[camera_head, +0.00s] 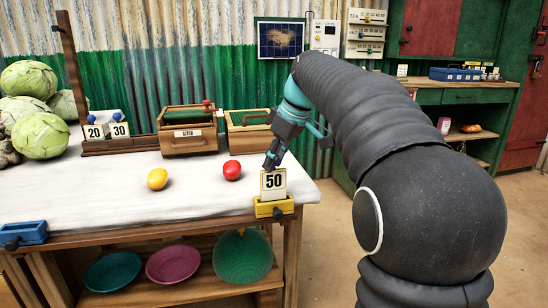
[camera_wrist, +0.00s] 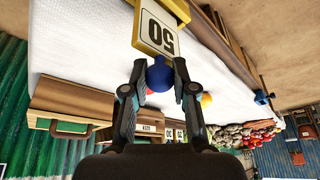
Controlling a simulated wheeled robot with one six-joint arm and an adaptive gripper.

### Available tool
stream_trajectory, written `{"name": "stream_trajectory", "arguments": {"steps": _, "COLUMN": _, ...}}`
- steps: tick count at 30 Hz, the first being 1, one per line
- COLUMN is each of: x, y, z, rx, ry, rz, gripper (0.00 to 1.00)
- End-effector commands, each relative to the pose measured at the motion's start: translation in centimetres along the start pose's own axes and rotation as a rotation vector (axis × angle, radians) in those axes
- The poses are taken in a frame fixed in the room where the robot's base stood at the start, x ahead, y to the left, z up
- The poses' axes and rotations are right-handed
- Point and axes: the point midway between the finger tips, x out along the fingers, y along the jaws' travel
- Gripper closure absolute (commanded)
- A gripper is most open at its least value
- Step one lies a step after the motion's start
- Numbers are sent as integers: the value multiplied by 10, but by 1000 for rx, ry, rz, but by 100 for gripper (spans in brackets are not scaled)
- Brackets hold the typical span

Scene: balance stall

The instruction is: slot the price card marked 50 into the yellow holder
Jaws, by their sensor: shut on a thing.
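The white price card marked 50 (camera_head: 273,182) stands upright at the yellow holder (camera_head: 268,211) on the table's front edge. Its lower edge meets the holder's top; I cannot tell how deep it sits in the slot. My gripper (camera_head: 271,161) is above the card, shut on its blue knob. In the wrist view my gripper (camera_wrist: 159,74) has its two fingers on either side of the blue knob (camera_wrist: 159,75). The card (camera_wrist: 157,34) shows there upside down, with yellow of the holder (camera_wrist: 176,9) beside it. The fingers hide the knob in the head view.
A yellow ball (camera_head: 157,179) and a red ball (camera_head: 232,170) lie on the white tabletop. Cards 20 (camera_head: 94,132) and 30 (camera_head: 119,129) stand in a rack behind. Wooden boxes (camera_head: 187,143) sit at the back. A blue holder (camera_head: 24,233) is at the front left edge.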

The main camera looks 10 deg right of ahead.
Motion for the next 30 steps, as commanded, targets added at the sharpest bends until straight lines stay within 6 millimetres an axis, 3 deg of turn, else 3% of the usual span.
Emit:
{"name": "stream_trajectory", "arguments": {"steps": 18, "x": 4, "y": 0, "z": 2, "rx": -1, "ry": 1, "rz": -1, "gripper": 100}}
{"name": "stream_trajectory", "arguments": {"steps": 30, "x": -25, "y": 0, "z": -10, "rx": -1, "ry": 0, "rz": -2, "gripper": 100}}
